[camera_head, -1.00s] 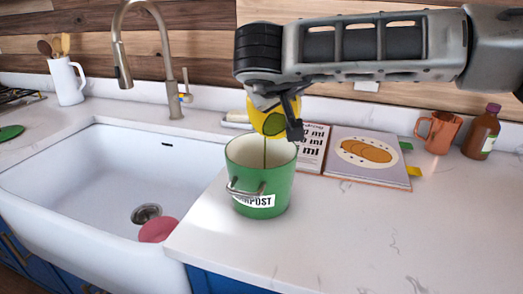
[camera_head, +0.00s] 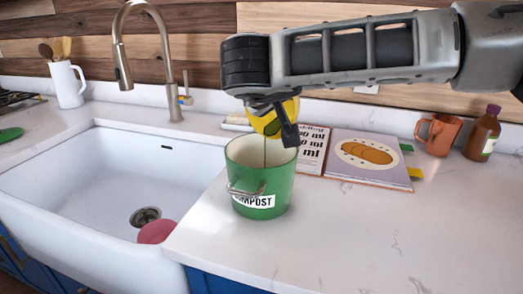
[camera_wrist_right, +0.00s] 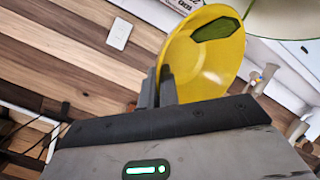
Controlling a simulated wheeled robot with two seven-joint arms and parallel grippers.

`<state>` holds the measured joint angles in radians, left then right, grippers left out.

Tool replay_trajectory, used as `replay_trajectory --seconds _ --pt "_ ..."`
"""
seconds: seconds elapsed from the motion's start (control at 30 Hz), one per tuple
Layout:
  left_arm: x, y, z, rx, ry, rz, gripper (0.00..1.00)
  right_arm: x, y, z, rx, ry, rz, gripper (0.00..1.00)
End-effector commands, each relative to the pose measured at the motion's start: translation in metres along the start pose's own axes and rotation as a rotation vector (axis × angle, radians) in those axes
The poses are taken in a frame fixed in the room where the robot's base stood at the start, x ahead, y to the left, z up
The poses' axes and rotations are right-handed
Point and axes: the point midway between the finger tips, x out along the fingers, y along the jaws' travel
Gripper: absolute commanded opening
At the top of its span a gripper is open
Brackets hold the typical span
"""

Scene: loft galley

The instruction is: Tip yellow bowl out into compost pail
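The yellow bowl (camera_head: 284,110) is tipped steeply over the green compost pail (camera_head: 268,182), which stands upright on the counter beside the sink. My right gripper (camera_head: 282,120) is above the pail, shut on the bowl's rim. In the right wrist view the gripper's fingers (camera_wrist_right: 166,86) clasp the edge of the yellow bowl (camera_wrist_right: 208,66), and a dark green piece (camera_wrist_right: 216,29) shows inside near the far rim. Part of the pail (camera_wrist_right: 285,17) shows at the upper right there. The pail's bottom is hidden. My left gripper is not in view.
The white sink (camera_head: 90,185) lies left of the pail, with a pink dish (camera_head: 156,231) in it and a tall faucet (camera_head: 121,60) behind. An open cookbook (camera_head: 368,158), an orange mug (camera_head: 438,135) and a brown bottle (camera_head: 481,138) stand right. The front right counter is clear.

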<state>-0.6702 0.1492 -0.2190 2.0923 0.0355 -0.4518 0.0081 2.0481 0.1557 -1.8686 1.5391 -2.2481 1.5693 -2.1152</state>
Motion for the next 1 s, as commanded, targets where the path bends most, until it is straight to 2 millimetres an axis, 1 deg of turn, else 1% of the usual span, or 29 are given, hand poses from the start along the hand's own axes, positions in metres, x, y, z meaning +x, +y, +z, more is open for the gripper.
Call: replay_trajectory --seconds 0.17,0.9,0.93,0.97,1.0 --pt "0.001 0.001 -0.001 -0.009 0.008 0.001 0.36 -0.002 -0.001 -0.001 -0.006 0.016 0.016 0.0" --pt "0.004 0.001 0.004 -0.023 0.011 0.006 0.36 -0.007 -0.005 -0.004 -0.032 0.066 0.072 0.0" --pt "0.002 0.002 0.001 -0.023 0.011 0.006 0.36 -0.007 -0.003 -0.005 -0.027 0.056 0.064 0.0" --pt "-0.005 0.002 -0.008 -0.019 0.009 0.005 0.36 -0.005 0.005 -0.007 -0.009 0.026 0.036 0.0" --pt "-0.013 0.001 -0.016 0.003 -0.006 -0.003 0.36 0.001 0.016 -0.007 0.027 -0.041 -0.034 0.0"
